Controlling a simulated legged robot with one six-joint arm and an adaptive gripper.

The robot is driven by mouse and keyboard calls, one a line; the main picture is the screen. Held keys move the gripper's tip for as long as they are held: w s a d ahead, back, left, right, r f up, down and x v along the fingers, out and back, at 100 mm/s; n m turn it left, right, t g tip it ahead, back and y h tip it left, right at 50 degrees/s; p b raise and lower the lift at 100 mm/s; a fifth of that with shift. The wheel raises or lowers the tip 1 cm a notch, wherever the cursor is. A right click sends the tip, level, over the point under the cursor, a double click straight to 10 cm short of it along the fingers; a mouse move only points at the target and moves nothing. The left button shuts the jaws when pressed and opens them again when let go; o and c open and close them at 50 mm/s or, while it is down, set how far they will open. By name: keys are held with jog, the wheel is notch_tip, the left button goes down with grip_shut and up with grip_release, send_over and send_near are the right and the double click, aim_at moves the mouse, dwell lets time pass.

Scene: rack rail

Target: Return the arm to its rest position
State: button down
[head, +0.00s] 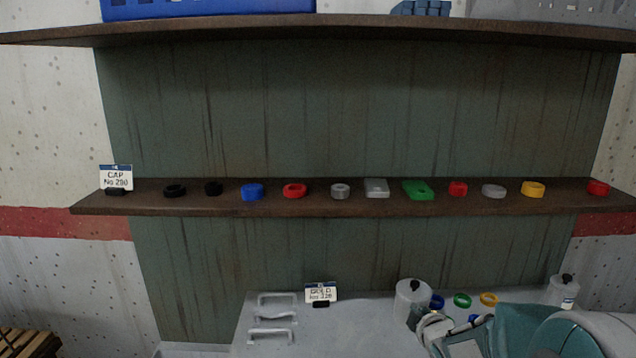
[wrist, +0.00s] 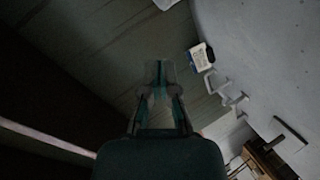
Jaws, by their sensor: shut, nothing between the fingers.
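In the wrist view my gripper (wrist: 157,70) points ahead with its fingertips together and nothing between them. In the head view my teal and grey arm (head: 540,332) is folded low at the bottom right, in front of the grey worktop (head: 365,325). I cannot make out the fingertips there. The gripper is apart from the shelf items.
A grey canister (head: 411,303), a sign (head: 321,292) and grey handles (head: 272,318) are on the worktop. The handles also show in the wrist view (wrist: 226,91).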

jog(key=s+a+r+m+g, duration=0.2)
jog(key=s+m, duration=0.2)
jog(key=s, duration=0.6)
jog(key=s+a+r+m+g, duration=0.2)
jog(key=s+m, duration=0.3)
jog(key=s, duration=0.5)
jog(key=s+a+r+m+g, duration=0.2)
jog(key=s+r+m+g, duration=0.1)
jog(key=s, duration=0.6)
jog(key=shift+s+a+r+m+g, duration=0.2)
jog(key=shift+s+m+g, duration=0.25)
jog(key=shift+m, duration=0.55)
